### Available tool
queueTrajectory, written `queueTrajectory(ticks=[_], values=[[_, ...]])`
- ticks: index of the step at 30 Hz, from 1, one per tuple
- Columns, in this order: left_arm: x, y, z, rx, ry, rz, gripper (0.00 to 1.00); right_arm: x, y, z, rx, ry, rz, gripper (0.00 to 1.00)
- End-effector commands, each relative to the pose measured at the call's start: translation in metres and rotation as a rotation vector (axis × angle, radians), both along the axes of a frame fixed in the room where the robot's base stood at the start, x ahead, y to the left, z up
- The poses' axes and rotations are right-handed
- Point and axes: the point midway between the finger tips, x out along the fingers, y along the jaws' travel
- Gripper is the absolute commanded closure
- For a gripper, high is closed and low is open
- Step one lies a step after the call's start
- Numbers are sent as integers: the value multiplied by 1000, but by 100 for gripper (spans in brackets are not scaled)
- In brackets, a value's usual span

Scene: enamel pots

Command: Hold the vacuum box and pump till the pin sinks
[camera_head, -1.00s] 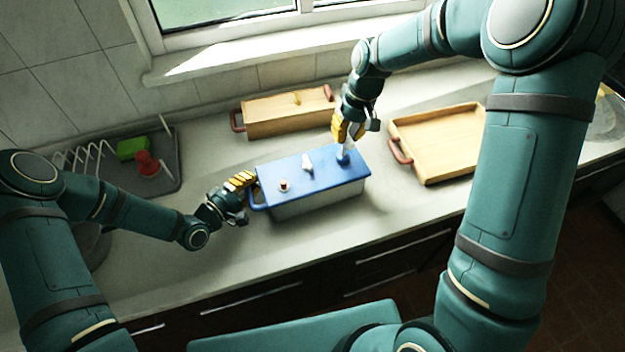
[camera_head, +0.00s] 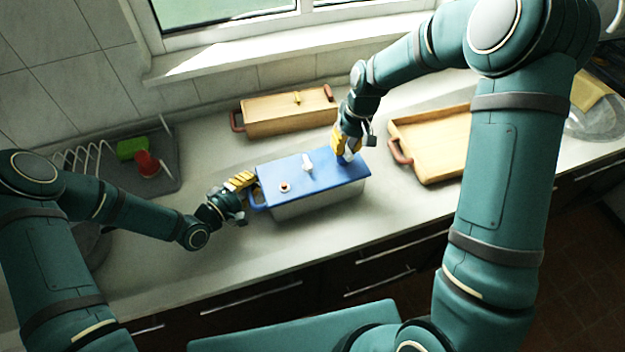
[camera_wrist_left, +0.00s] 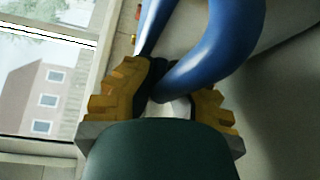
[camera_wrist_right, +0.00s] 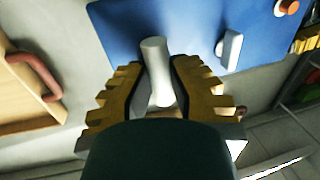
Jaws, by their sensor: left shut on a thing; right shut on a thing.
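The vacuum box (camera_head: 310,203) stands on the counter, pale-sided with a blue lid (camera_head: 318,179). My left gripper (camera_head: 243,190) is shut on the box's blue handle (camera_wrist_left: 215,60) at its left end. My right gripper (camera_head: 346,150) is shut on the white pump knob (camera_wrist_right: 156,75) at the lid's right part; the right wrist view shows the knob's shaft between the fingers. A white lever-like piece (camera_head: 307,163) stands mid-lid.
A wooden lidded box (camera_head: 285,115) with red-brown handles stands behind. A wooden tray (camera_head: 432,150) lies to the right. A dish rack (camera_head: 90,160), a green block (camera_head: 131,149) and a red cup (camera_head: 147,163) are at the left. The counter in front is clear.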

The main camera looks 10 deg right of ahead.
Motion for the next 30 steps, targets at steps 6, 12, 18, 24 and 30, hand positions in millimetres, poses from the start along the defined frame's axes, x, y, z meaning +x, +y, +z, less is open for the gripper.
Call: queueTrajectory(ticks=[6, 12, 18, 24, 30], values=[[-3, 1, -7, 10, 18, 0, 100, -1, 2, -1, 3, 2, 2, 100], [-3, 1, -7, 10, 18, 1, 100, 0, 2, 2, 2, 1, 2, 100], [-3, 1, -7, 10, 18, 1, 100, 0, 2, 14, 1, 0, 2, 100], [-3, 1, -7, 10, 18, 1, 100, 0, 1, 27, 0, -1, 0, 100], [-3, 1, -7, 10, 18, 0, 100, 0, 1, 40, 0, -1, 0, 100]])
